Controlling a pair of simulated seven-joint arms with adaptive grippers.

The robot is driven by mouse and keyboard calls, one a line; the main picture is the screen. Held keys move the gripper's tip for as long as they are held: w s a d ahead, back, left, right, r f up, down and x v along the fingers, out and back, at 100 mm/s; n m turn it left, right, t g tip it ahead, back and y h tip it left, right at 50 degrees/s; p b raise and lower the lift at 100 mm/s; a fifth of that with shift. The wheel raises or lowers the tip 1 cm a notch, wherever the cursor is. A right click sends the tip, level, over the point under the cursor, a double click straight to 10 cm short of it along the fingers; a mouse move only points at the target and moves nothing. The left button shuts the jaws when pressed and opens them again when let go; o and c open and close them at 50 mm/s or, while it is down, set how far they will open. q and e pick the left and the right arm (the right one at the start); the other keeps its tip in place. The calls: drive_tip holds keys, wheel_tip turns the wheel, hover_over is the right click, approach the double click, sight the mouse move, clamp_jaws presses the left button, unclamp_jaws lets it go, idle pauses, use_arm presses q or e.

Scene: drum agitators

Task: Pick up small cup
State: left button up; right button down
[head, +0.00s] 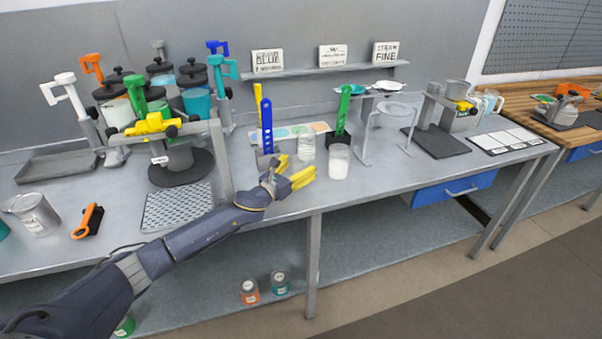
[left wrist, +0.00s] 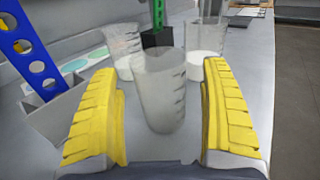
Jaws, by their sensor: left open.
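In the left wrist view a small translucent cup (left wrist: 163,92) with graduation marks stands between the two yellow fingers of my left gripper (left wrist: 160,120). Clear gaps show on both sides, so the gripper is open and not holding it. In the head view my left gripper (head: 294,170) is low over the bench near its front edge, and the small cup is hard to make out there. Two other clear containers with white contents stand just beyond: one at left (left wrist: 124,45) and a taller one at right (left wrist: 205,45). My right gripper is not in view.
A blue perforated strip (head: 267,122) and a green one (head: 343,110) stand upright in holders behind the cups. A clear stand (head: 364,140) is to the right. A perforated mat (head: 178,207) lies left of the gripper. The front bench right of the cups is free.

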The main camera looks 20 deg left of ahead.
use_arm(q)
drive_tip(key=shift+w+d, duration=0.25)
drive_tip(key=shift+w, duration=0.45)
drive_tip(key=shift+c, duration=0.4)
drive_tip(key=c, duration=0.9)
